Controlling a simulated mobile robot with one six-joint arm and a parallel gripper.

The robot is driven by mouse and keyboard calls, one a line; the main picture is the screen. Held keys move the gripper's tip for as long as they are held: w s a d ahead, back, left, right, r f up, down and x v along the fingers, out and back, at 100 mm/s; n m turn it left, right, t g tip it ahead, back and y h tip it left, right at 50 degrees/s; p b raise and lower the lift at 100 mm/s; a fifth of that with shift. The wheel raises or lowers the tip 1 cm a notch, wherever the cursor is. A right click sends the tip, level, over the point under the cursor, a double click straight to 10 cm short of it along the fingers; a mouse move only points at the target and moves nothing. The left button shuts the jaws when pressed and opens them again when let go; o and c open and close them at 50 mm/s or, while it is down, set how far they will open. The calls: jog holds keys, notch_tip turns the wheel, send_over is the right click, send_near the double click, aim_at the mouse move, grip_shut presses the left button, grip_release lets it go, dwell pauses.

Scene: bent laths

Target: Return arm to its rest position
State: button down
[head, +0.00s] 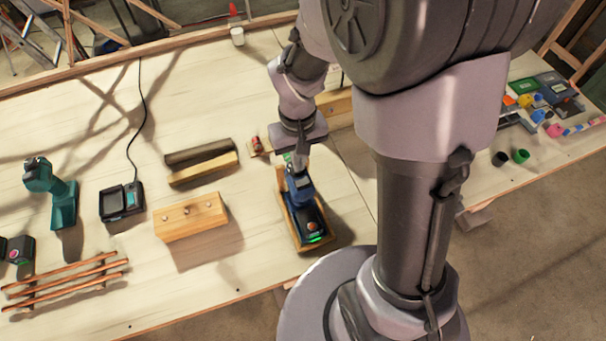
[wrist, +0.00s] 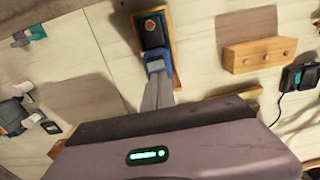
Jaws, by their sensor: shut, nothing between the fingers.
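My arm reaches over the pale wooden worktable (head: 100,120), bent downward. In the wrist view, the grey fingers of my gripper (wrist: 158,90) are closed together with nothing held. Their tips appear close to the blue end of the device (wrist: 153,40); whether they touch it I cannot tell.
A wooden block with pegs (head: 190,217), a dark lath on a block (head: 200,160), a charger (head: 122,202), a teal drill (head: 60,195) and copper rods (head: 65,280) lie to the left. Small coloured items (head: 545,100) sit at far right.

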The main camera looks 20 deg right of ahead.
jog(key=shift+b, duration=0.3)
jog(key=b, duration=0.2)
jog(key=shift+s+a+t+b, duration=0.15)
jog(key=shift+t+b, duration=0.15)
jog(key=shift+b, duration=0.1)
jog(key=s+a+f+m+t+y+b, duration=0.1)
jog(key=s+a+m+t+b, duration=0.15)
jog(key=s+b, duration=0.5)
jog(key=s+a+f+m+t+y+b, duration=0.1)
jog(key=s+m+t+b, duration=0.3)
jog(key=b, duration=0.6)
notch_tip(320, 180, down, 11)
jog(key=s+d+n+g+b, duration=0.1)
jog(key=s+n+b, duration=0.1)
jog(key=b, duration=0.9)
jog(key=shift+s+d, duration=0.1)
jog(key=shift+d, duration=0.05)
jog(key=c, duration=2.1)
grip_release()
